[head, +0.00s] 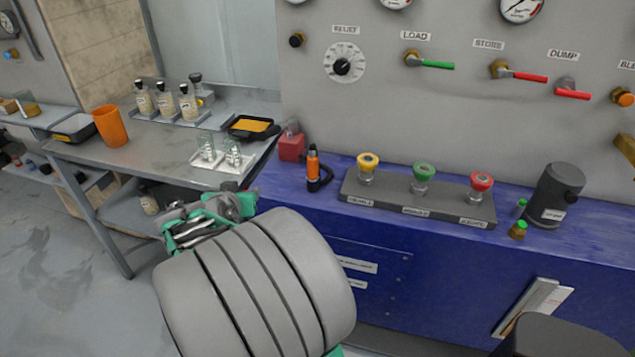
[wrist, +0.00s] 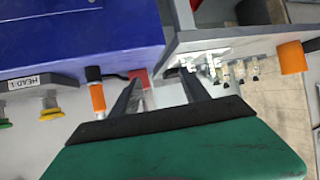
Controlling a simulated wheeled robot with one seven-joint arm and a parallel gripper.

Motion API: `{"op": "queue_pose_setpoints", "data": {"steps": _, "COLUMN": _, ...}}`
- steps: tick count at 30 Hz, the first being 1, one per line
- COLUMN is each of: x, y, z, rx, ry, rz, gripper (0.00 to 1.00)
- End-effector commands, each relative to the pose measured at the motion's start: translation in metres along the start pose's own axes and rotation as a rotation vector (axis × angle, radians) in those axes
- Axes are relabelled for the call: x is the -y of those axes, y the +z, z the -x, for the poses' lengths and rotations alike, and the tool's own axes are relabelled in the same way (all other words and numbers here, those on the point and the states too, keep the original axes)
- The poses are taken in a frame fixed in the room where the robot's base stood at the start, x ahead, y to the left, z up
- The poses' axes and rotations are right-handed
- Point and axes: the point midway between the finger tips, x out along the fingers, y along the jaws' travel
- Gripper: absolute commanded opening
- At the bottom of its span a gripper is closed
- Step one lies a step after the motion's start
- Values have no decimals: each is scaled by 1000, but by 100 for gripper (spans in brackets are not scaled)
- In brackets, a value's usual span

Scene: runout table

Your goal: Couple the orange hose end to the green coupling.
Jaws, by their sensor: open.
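The orange hose end (head: 313,163) stands upright on the blue bench, with a black hose curling beside it. It also shows in the wrist view (wrist: 97,97), left of my fingers. The green coupling (head: 423,175) is the middle one of three on a grey block, between a yellow coupling (head: 367,163) and a red coupling (head: 480,183). My gripper (wrist: 165,88) is open and its fingers appear empty. In the head view my arm's grey links hide part of the gripper, which is left of the bench and apart from the hose end.
A red container (head: 292,146) stands just left of the hose end. A dark grey canister (head: 556,195) and small green-topped bottles stand at the bench's right. A steel table (head: 160,160) at left carries bottles, an orange cup (head: 110,127) and trays. Valve handles project from the panel above.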

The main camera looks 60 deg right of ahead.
Motion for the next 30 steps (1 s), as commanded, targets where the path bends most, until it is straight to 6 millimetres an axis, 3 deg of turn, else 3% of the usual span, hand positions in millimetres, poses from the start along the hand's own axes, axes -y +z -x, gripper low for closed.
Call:
{"op": "queue_pose_setpoints", "data": {"steps": 1, "x": -49, "y": -1, "z": -35, "rx": -115, "ry": 104, "rz": -50, "gripper": 54}}
{"op": "queue_pose_setpoints", "data": {"steps": 3, "x": -103, "y": -21, "z": -54, "rx": -281, "ry": 201, "rz": -82, "gripper": 54}}
{"op": "queue_pose_setpoints", "data": {"steps": 6, "x": -148, "y": -38, "z": -60, "rx": -432, "ry": 268, "rz": -82, "gripper": 54}}
{"op": "queue_pose_setpoints", "data": {"steps": 7, "x": -154, "y": -41, "z": -60, "rx": -458, "ry": 277, "rz": -78, "gripper": 54}}
{"op": "queue_pose_setpoints", "data": {"steps": 11, "x": -168, "y": -53, "z": -65, "rx": -506, "ry": 291, "rz": -69, "gripper": 54}}
{"op": "queue_pose_setpoints", "data": {"steps": 24, "x": -182, "y": -85, "z": -121, "rx": -504, "ry": 287, "rz": -70, "gripper": 54}}
{"op": "queue_pose_setpoints", "data": {"steps": 30, "x": -183, "y": -86, "z": -124, "rx": -505, "ry": 286, "rz": -68, "gripper": 54}}
